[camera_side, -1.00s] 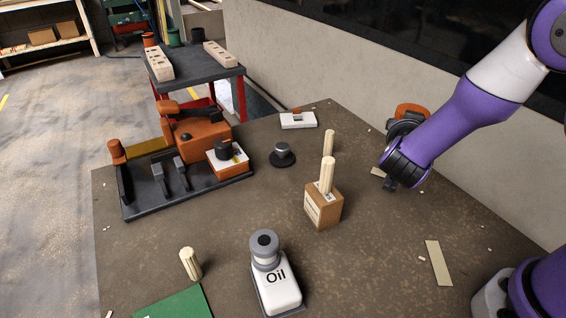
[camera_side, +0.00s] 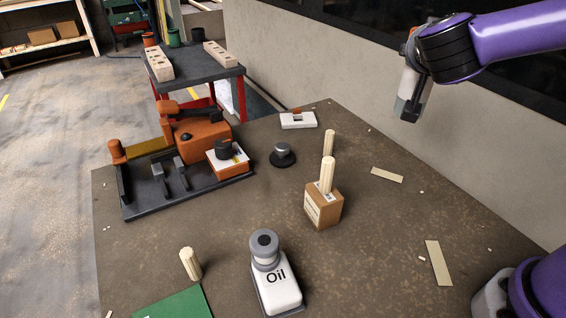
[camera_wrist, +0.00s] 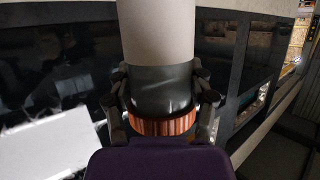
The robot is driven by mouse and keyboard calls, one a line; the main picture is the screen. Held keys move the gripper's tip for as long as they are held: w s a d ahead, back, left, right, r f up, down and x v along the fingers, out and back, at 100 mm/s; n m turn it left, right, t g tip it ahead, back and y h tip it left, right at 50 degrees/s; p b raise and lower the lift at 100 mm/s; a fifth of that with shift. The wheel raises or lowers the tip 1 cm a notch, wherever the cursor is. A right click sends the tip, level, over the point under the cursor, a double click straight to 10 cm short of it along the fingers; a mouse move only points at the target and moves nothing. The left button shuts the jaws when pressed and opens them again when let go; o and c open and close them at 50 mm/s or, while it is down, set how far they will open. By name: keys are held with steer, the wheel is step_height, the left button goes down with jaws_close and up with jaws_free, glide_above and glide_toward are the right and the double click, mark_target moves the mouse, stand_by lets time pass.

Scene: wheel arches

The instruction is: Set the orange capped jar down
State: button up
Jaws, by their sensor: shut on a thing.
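The orange capped jar (camera_wrist: 162,85) is held in my gripper. In the wrist view it has a pale body, a dark grey band and a ribbed copper-orange part near the gripper base. My gripper's fingers (camera_wrist: 163,100) close on both sides of the grey band. In the side view my gripper (camera_side: 411,82) is high at the right, against the wall and well above the table (camera_side: 380,225). A small orange patch shows at its upper end. Much of the jar is hard to tell from the gripper there.
On the table stand a cardboard box (camera_side: 323,207) with a wooden dowel, a white oil bottle (camera_side: 277,289), a dark round knob (camera_side: 282,157) and an orange machine (camera_side: 200,140) on a black base. A loose dowel (camera_side: 190,264) stands front left. The right-middle tabletop is mostly clear.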

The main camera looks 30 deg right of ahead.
steer(key=w+a+n+t+y, duration=0.25)
steer(key=a+n+y, duration=0.55)
steer(key=a, duration=0.7)
steer(key=w+a+n+t+y, duration=0.25)
steer(key=a+n+y, duration=0.55)
steer(key=a, duration=0.8)
step_height(320, 180, down, 15)
steer(key=shift+r+m+y, duration=0.2)
steer(key=shift+m+y, duration=0.1)
steer(key=shift+y, duration=0.1)
steer(key=shift+a+f, duration=0.1)
steer(key=shift+f, duration=0.05)
steer(key=o, duration=1.5)
steer(key=shift+c, duration=0.2)
